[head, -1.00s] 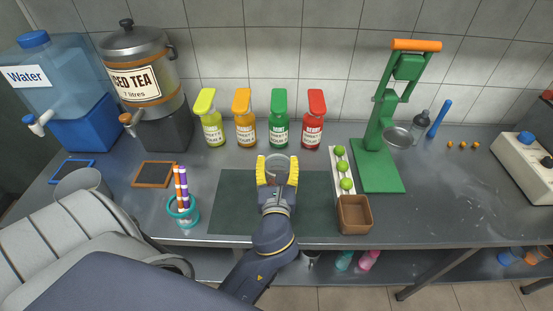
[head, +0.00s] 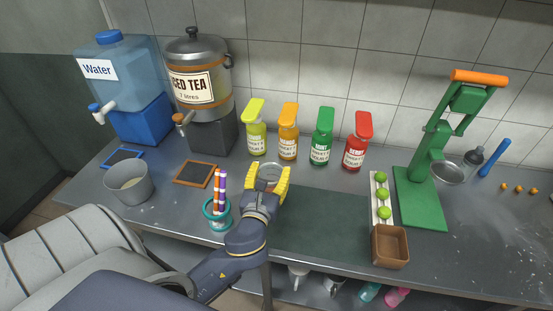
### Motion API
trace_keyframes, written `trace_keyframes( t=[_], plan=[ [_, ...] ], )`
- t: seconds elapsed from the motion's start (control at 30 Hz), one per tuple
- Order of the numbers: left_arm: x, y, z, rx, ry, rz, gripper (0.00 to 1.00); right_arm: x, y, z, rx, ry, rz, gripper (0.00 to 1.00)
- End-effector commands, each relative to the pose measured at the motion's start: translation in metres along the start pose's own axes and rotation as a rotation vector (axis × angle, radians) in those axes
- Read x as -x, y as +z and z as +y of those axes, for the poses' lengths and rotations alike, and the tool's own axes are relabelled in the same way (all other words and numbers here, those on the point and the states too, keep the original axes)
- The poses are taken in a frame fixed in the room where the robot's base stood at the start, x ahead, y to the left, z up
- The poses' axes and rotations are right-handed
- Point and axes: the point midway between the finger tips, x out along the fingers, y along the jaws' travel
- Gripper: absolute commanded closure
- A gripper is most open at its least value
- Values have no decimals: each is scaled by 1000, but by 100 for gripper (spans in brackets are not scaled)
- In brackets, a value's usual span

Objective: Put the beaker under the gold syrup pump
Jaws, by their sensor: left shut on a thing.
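The clear glass beaker (head: 270,171) is between the yellow fingers of my left gripper (head: 268,180), which is shut on it. The beaker is over the left end of the dark mat, and I cannot tell whether it touches the surface. The gold syrup pump (head: 288,134) is an orange-gold bottle with a pump top, standing near the wall. The beaker is in front of it and slightly left, apart from it. My right gripper is not in view.
A yellow-green pump (head: 256,130) stands left of the gold one; green (head: 321,138) and red (head: 357,143) pumps stand right. A teal cup with straws (head: 217,212) is left of my gripper. A tray of limes (head: 374,205) and a green press (head: 420,200) stand right.

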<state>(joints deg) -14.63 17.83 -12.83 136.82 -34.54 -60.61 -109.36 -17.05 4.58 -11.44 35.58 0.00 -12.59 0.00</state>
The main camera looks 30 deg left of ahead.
Motion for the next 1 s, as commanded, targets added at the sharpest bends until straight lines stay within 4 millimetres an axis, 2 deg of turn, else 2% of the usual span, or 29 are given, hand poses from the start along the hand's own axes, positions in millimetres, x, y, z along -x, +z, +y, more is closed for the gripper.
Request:
trace_keyframes(
  t=[0.6,0.8,1.0],
  plan=[
    [-132,2,1,0,4,-4,86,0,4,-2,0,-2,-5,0],
    [-163,1,1,0,3,-3,86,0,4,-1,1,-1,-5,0],
    [-184,2,1,0,2,-3,86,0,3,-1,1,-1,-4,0]
  ],
)
